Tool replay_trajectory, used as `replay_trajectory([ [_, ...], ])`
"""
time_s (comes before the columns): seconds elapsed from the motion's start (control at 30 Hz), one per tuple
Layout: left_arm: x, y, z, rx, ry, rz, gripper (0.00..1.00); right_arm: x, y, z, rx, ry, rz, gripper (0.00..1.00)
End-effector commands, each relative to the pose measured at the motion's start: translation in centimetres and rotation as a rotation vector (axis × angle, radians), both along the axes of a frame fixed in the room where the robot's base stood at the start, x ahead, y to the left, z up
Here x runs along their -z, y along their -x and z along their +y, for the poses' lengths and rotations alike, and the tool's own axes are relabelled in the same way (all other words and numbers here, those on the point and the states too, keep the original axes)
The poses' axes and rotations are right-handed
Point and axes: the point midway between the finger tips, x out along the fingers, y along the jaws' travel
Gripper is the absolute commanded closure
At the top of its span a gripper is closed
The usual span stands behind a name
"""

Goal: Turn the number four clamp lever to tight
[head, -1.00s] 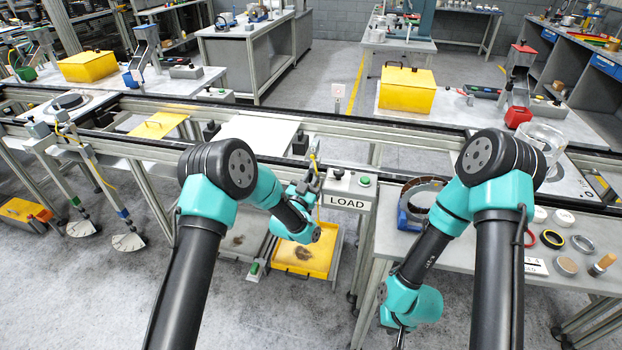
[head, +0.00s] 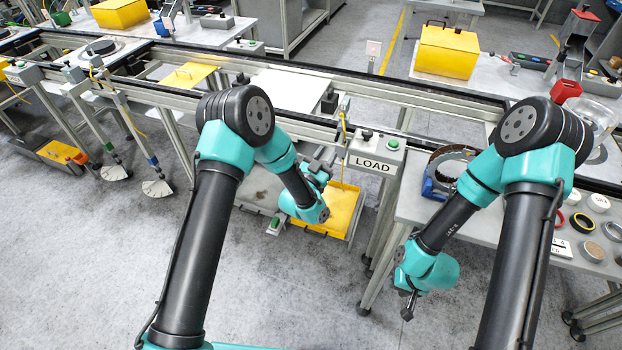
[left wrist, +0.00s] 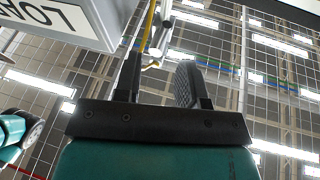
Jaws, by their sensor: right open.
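No lever marked four can be made out in either view. My left gripper (head: 324,160) is at the front of the conveyor, just left of the LOAD sign (head: 373,163), partly hidden behind my own wrist. In the left wrist view its two fingers (left wrist: 158,82) stand apart. A metal rod with a yellow cable (left wrist: 152,30) shows beyond and between them; I cannot tell whether they touch it. The LOAD box (left wrist: 60,25) is close at upper left there. My right gripper (head: 408,306) points down in front of the right table, apart from anything, and is open.
The conveyor rail (head: 290,122) runs across the scene. A yellow tray (head: 335,208) sits low behind my left wrist. The right table (head: 425,208) carries a blue-based ring, several round parts and a clear bowl. The floor in front is clear.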

Motion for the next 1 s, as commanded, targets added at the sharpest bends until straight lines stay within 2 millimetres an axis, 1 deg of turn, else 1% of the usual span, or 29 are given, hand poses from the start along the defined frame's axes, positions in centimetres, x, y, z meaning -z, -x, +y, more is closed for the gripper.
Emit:
replay_trajectory([
  [0.03, 0.4, 0.9, 0.5, -0.001, 0.001, 0.004, 0.63, 0.0, 0.0, 0.0, 0.0, 0.0, 0.0, 0.57],
  [0.3, 2.1, 5.1, 2.9, 0.0, 0.001, 0.003, 0.63, 0.0, 0.0, 0.0, 0.0, 0.0, 0.0, 0.57],
  [0.5, 2.9, 7.3, 4.1, 0.0, 0.001, 0.0, 0.63, 0.0, 0.0, 0.0, 0.0, 0.0, 0.0, 0.57],
  [0.63, 3.1, 7.9, 4.4, 0.0, 0.001, 0.0, 0.63, 0.0, 0.0, 0.0, 0.0, 0.0, 0.0, 0.57],
  [0.9, 3.1, 7.9, 4.4, 0.001, 0.002, -0.001, 0.63, 0.0, 0.0, 0.0, 0.0, 0.0, 0.0, 0.57],
  [1.0, 3.0, 7.8, 4.4, 0.005, 0.004, -0.002, 0.72, 0.0, 0.0, 0.0, 0.0, 0.0, 0.0, 0.57],
])
